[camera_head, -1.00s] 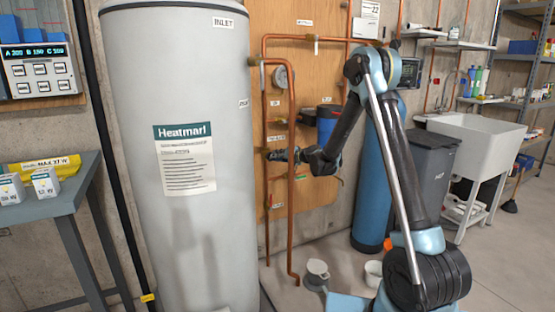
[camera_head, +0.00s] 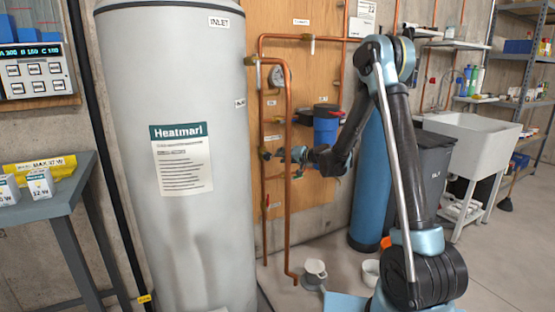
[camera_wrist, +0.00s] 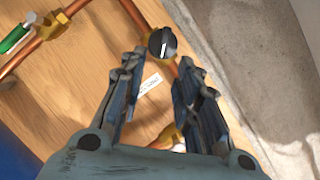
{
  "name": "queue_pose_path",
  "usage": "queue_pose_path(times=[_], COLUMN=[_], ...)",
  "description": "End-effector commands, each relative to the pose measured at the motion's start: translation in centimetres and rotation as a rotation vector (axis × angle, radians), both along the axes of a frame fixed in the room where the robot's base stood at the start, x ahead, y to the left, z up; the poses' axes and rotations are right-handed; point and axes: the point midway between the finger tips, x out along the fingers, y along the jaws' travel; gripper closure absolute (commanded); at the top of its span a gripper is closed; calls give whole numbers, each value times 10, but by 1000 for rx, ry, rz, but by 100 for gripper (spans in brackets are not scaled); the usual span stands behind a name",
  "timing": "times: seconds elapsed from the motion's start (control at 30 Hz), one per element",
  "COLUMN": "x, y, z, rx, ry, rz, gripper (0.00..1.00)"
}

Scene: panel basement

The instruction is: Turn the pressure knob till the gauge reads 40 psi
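The pressure knob (camera_wrist: 162,43) is round and black with a white pointer line, on the copper pipe by the wooden panel in the wrist view. My gripper (camera_wrist: 160,62) is open and empty. Its two fingers are spread, and the knob shows between and just beyond their tips, with no clear contact. In the head view my gripper (camera_head: 286,155) is at the vertical copper pipe, right of the tank; I cannot make out the knob there. A round gauge (camera_head: 277,75) sits higher on the panel, partly behind a pipe. Its reading is too small to tell.
Copper pipes (camera_head: 289,220) run close around my gripper. A green-handled valve (camera_wrist: 17,37) shows in the wrist view. The large grey tank (camera_head: 180,230) stands left, and a blue filter housing (camera_head: 326,125) hangs right of the pipes. White pots stand on the floor below.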

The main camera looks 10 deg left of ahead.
Motion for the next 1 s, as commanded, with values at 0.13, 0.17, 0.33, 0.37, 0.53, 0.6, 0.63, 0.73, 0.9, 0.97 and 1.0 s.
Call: queue_pose_path(times=[0.13,0.17,0.33,0.37,0.53,0.6,0.63,0.73,0.9,0.97,1.0], x=[-14,-16,-25,-26,-28,-28,-28,-28,-32,-37,-41], y=[-23,-26,-39,-41,-44,-44,-44,-44,-49,-55,-60], z=[7,8,12,12,13,13,13,13,17,21,25], rx=[1,1,1,1,0,0,0,0,-13,-29,-42], ry=[1,1,1,1,1,1,1,1,2,4,7], rz=[-1,-2,0,0,0,0,0,0,2,4,6], gripper=[70,70,70,70,70,70,70,70,70,70,70])
